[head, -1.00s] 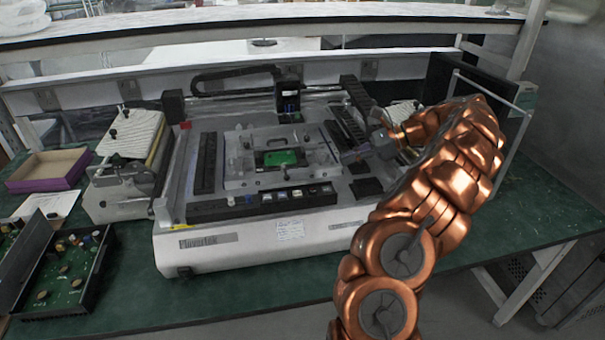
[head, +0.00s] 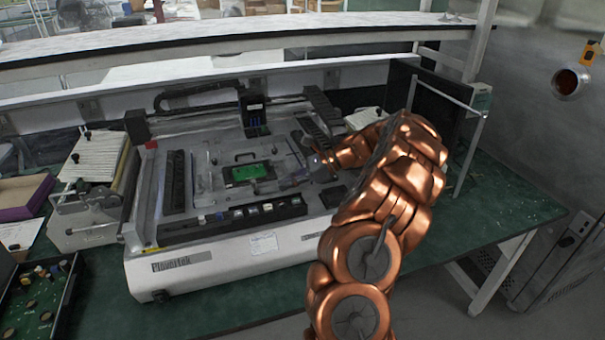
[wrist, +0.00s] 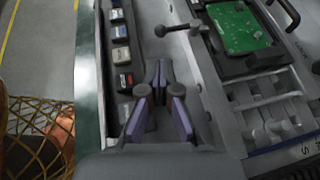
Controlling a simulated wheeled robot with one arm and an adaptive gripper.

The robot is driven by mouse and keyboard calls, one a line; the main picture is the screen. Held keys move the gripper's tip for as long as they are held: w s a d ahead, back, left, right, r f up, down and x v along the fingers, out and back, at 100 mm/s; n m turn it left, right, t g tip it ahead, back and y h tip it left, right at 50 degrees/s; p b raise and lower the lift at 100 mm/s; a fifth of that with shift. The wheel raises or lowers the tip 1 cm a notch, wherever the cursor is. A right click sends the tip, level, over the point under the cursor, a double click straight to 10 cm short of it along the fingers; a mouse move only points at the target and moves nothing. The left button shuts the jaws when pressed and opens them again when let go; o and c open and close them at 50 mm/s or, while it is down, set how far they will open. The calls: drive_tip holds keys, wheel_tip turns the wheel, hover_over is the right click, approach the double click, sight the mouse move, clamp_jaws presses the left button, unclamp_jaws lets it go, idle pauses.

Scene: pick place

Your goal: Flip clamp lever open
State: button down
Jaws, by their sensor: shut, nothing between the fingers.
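A green circuit board (wrist: 237,27) sits in a dark holder on the machine; the board also shows in the head view (head: 250,172). Beside it in the wrist view is a grey lever-like bar with dark knobs (wrist: 181,30), lying across a pale rail. A second knobbed metal part (wrist: 273,130) is lower right. I cannot tell which is the clamp lever or how it is set. My gripper (wrist: 161,72) is shut and empty, its purple-sided fingers over the machine, left of the board's holder and apart from the bar. In the head view my gripper (head: 298,178) is small and right of the board.
A row of small blocks (wrist: 122,54) runs along the machine's front edge, close left of my fingers. The white machine (head: 200,268) stands on a green bench (head: 490,215). An overhead gantry (head: 254,115) stands behind the board. An open electronics case (head: 40,300) lies left.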

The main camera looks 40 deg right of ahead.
sight(255, 187)
drive_tip(key=shift+a+r+p+x, duration=0.15)
drive_tip(key=shift+p+x, duration=0.1)
drive_tip(key=shift+x, duration=0.55)
drive_tip(key=shift+r+p+x, duration=0.2)
drive_tip(key=shift+x, duration=0.6)
drive_tip(key=shift+a+r+p+x, duration=0.15)
drive_tip(key=shift+p+x, duration=0.1)
drive_tip(key=shift+x, duration=0.55)
drive_tip(key=shift+w, duration=0.15)
